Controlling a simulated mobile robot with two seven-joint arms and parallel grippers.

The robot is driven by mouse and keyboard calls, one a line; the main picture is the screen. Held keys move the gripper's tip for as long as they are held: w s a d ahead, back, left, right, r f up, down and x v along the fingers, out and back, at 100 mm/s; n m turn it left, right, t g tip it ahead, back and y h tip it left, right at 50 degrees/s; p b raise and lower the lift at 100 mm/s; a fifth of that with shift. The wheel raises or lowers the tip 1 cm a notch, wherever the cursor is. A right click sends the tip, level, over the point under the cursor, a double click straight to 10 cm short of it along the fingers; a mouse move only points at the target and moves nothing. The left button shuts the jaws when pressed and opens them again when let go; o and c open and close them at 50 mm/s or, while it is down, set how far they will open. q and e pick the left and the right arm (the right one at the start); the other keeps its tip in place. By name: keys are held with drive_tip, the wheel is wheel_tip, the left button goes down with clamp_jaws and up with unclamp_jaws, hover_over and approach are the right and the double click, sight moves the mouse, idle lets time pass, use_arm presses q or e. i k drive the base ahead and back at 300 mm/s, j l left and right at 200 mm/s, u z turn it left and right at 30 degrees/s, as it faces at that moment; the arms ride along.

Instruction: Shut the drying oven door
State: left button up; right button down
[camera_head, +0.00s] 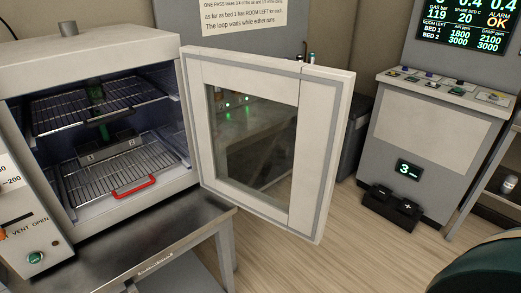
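The drying oven (100,45) stands at the left on a dark metal stand, its front open. Its door (310,155), a pale frame around a dark window, is swung wide open to the right. The door is hinged at the oven's right front edge and its free edge is toward the right. Inside the oven are wire racks (120,168); a red handle (133,186) is at the front of the lower rack. Neither of my grippers is in view.
The metal stand (150,250) juts out below the oven. A grey console (430,140) with a screen (465,25) stands at the right, with a black foot pedal (392,206) at its base. Wooden floor (350,250) is clear between the door and console. A dark green rounded object (485,268) is at lower right.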

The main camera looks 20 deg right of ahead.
sight(322, 96)
drive_tip(key=l+u, duration=0.15)
drive_tip(key=l, duration=0.35)
drive_tip(key=k+l+u, duration=0.15)
drive_tip(key=l, duration=0.35)
drive_tip(key=l+u, duration=0.25)
drive_tip(key=l, duration=0.3)
drive_tip(key=l+u, duration=0.25)
drive_tip(key=l, duration=0.25)
drive_tip(key=i+l+u, duration=0.1)
drive_tip(key=l+u, duration=0.2)
drive_tip(key=l, duration=0.2)
drive_tip(key=l+u, duration=0.3)
drive_tip(key=l, duration=0.2)
drive_tip(key=i+l+u, duration=0.2)
drive_tip(key=i+l, duration=0.15)
drive_tip(key=l, duration=0.3)
drive_tip(key=k+l+u, duration=0.1)
drive_tip(key=k+u, duration=0.35)
drive_tip(key=u, duration=0.15)
